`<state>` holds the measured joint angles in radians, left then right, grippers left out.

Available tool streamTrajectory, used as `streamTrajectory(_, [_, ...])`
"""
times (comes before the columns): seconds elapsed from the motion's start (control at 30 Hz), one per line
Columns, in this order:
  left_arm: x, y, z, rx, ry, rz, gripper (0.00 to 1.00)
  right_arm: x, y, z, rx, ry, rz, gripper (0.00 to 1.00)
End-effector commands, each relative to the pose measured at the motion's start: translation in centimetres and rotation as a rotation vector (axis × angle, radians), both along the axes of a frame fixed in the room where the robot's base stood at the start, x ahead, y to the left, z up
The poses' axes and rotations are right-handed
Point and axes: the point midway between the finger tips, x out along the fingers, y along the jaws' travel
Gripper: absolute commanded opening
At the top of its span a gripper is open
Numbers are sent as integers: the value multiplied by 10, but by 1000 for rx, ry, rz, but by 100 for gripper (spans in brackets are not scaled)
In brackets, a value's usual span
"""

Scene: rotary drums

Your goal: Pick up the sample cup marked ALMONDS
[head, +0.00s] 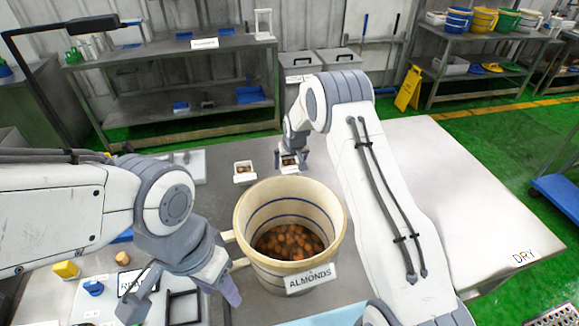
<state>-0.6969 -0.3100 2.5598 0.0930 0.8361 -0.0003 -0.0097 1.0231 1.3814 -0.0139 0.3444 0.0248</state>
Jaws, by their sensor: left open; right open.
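A large cream drum (262,212) with a white ALMONDS label (311,279) stands at the middle of the table, with brown nuts (290,241) inside. Behind it are two small white cups with brown contents. One cup (244,178) stands clear to the left. The other cup (289,168) is at my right gripper (290,160), which is open with its fingers around or just above it. Whether they touch it, I cannot tell. No marking is readable on either small cup. My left gripper (185,296) is open and empty at the drum's lower left.
A white board with a partly hidden label (132,281), a yellow block (66,269) and a blue knob (93,288) lie at front left. The table's right part (455,190), marked DRY, is clear. A shelf bench (170,50) stands behind.

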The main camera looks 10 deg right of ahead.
Motion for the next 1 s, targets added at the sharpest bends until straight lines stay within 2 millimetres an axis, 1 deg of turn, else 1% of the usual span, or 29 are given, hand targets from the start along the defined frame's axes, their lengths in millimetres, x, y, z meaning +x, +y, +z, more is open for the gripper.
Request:
streamTrajectory(0.03, [0, 0, 3, 0, 0, 0, 50, 2, 0, -5, 0, 2, 0, 100])
streamTrajectory(0.13, [0, 0, 4, 0, 0, 0, 50, 4, 0, -10, 0, 0, 0, 100])
streamTrajectory(0.37, [0, 0, 3, 0, 0, 0, 50, 4, -1, -11, 0, 0, 0, 100])
streamTrajectory(0.4, [0, 0, 3, 0, 0, 0, 50, 4, -1, -11, 0, 0, 0, 85])
streamTrajectory(0.47, [0, 0, 3, 0, 0, 0, 50, 4, -1, -11, 0, 0, -1, 62])
streamTrajectory(0.5, [0, 0, 3, 0, 0, 0, 50, 4, -1, -11, 0, 0, -1, 46])
streamTrajectory(0.57, [0, 0, 3, 0, 0, 0, 50, 4, -1, -11, 0, 0, -1, 24])
streamTrajectory(0.6, [0, 0, 3, 0, 0, 0, 50, 4, -1, -11, 0, 0, -1, 8])
streamTrajectory(0.87, [0, 0, 3, 0, 0, 0, 50, 5, -1, -10, 0, -2, -1, 8])
streamTrajectory(1.0, [0, 0, -1, 0, 0, 0, 50, 5, -1, -3, 0, -4, -1, 8])
